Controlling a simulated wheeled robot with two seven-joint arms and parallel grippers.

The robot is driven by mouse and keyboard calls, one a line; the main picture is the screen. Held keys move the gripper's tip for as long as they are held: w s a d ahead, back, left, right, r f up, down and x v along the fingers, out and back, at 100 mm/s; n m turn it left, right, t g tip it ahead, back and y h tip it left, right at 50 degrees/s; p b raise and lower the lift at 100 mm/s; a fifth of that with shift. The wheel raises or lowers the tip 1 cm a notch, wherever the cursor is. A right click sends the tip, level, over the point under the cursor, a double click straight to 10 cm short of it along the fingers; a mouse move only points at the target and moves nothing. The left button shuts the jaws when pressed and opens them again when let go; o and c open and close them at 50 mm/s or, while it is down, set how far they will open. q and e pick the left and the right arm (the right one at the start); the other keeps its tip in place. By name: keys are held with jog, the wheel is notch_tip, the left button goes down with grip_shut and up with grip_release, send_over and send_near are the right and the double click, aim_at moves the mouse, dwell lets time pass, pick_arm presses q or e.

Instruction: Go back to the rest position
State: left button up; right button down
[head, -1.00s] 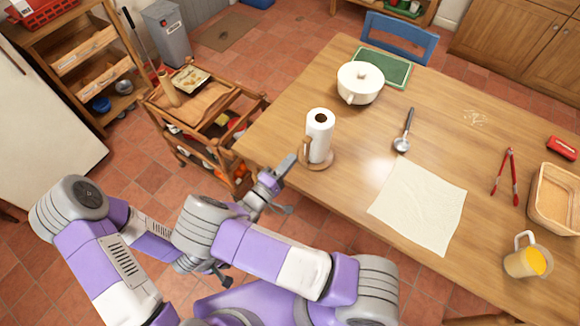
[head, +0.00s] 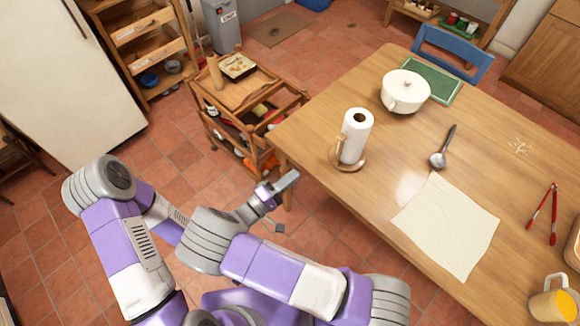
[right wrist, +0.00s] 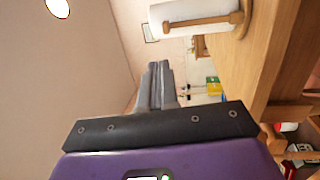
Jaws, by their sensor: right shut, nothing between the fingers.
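My right gripper (head: 288,180) is shut and empty. In the head view it is beside the table's left edge, left of and below the paper towel holder, apart from both. In the right wrist view its two fingers (right wrist: 158,72) lie together with nothing between them. My left arm (head: 125,235) is folded at the lower left of the head view.
The wooden table (head: 330,205) bears a paper towel roll (head: 355,138), white pot (head: 405,92), ladle (head: 438,157), cloth (head: 447,225), red tongs (head: 543,215) and juice mug (head: 553,300). A wooden cart (head: 235,92) stands beyond the gripper. Tiled floor is clear at left.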

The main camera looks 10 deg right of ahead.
jog(key=shift+f, duration=0.1)
jog(key=s+d+f+m+g+y, duration=0.1)
jog(key=s+d+f+g+y, duration=0.65)
jog(key=s+f+g, duration=0.6)
jog(key=s+a+f+m+g+y, duration=0.2)
jog(key=s+a+f+m+y, duration=0.15)
jog(key=s+f+y, duration=0.4)
jog(key=w+a+r+m+t+y, duration=0.2)
jog(key=w+m+t+y, duration=0.2)
jog(key=w+t+y, duration=0.2)
jog(key=shift+a+r, duration=0.15)
jog(key=shift+a, duration=0.2)
jog(key=shift+s, duration=0.1)
